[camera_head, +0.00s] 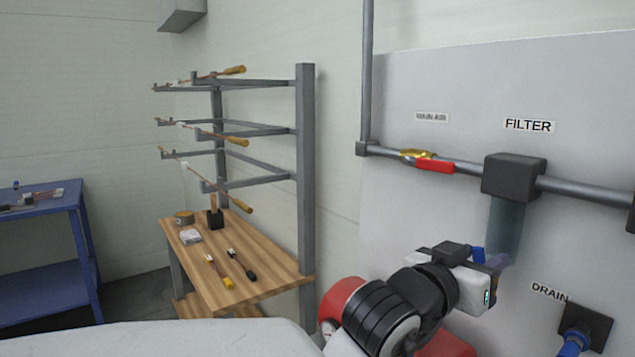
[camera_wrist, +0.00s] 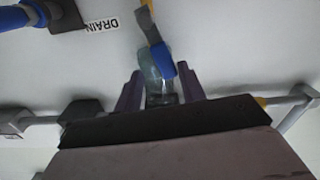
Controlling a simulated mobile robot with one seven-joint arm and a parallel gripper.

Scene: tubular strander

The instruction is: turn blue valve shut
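A blue valve handle (camera_wrist: 161,62) shows in the wrist view between and just beyond my gripper's (camera_wrist: 160,82) two fingertips. Brass (camera_wrist: 147,5) shows at the top edge near it. My gripper is open, with a gap on each side of the handle; I see no contact. In the head view my gripper (camera_head: 497,264) is just below the filter's translucent bowl (camera_head: 506,228). A bit of blue (camera_head: 477,253) shows beside it; the rest of that valve is hidden by my gripper.
A blue fitting (camera_head: 573,343) sits on a dark block by the DRAIN label (camera_head: 549,291). A red-handled valve (camera_head: 435,166) is on the pipe (camera_head: 585,188) left of the filter housing (camera_head: 513,177). A rack and wooden bench (camera_head: 268,281) stand left.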

